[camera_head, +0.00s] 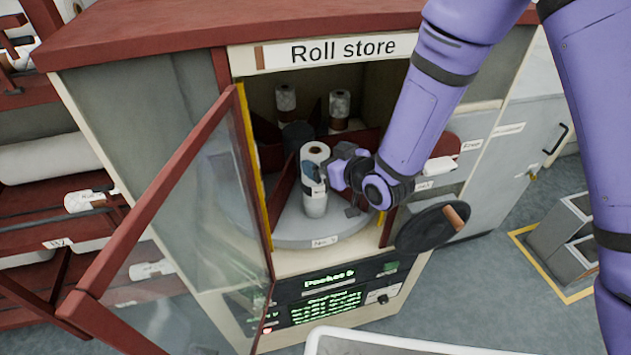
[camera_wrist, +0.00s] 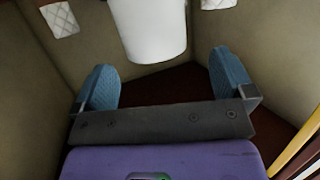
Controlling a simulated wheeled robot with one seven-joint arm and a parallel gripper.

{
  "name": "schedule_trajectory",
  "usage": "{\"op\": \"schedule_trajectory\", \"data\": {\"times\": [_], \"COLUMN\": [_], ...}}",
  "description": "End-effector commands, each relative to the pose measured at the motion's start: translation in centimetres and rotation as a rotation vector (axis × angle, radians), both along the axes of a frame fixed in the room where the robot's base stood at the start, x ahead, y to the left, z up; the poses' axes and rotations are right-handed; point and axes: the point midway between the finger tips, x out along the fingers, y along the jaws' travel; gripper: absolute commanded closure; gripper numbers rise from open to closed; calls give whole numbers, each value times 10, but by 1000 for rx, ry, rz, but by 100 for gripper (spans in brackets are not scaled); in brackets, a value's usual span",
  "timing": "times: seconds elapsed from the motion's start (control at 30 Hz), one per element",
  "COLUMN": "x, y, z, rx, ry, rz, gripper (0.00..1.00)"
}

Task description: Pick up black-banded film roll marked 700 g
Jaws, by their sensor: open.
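A pale upright roll (camera_head: 315,200) stands on the grey round turntable (camera_head: 285,232) inside the open "Roll store" cabinet. Its lower part fills the top middle of the wrist view (camera_wrist: 150,28). I cannot read a weight mark or make out a black band on it. My gripper (camera_head: 326,178) reaches in from the right, at the roll's upper side. In the wrist view, my gripper's blue fingers (camera_wrist: 165,85) are spread apart, with the roll just beyond and between them.
Two more rolls stand behind, at left (camera_head: 286,98) and right (camera_head: 340,104), among red dividers. The glass door (camera_head: 200,215) hangs open on the left. A black disc with a handle (camera_head: 430,228) is at the right front. A lit panel (camera_head: 325,300) sits below.

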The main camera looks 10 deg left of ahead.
Motion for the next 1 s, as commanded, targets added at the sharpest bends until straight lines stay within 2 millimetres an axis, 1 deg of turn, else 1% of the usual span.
{"op": "schedule_trajectory", "data": {"times": [0.17,0.4,0.5,0.77,0.8,0.97,1.0], "x": [8,32,37,40,40,39,39], "y": [7,27,33,35,35,35,35], "z": [-4,-15,-18,-19,-19,-19,-19], "rx": [-1,0,-1,0,0,0,0], "ry": [1,0,1,1,1,1,1], "rz": [0,0,0,0,0,0,0], "gripper": [0,0,0,0,2,39,48]}}
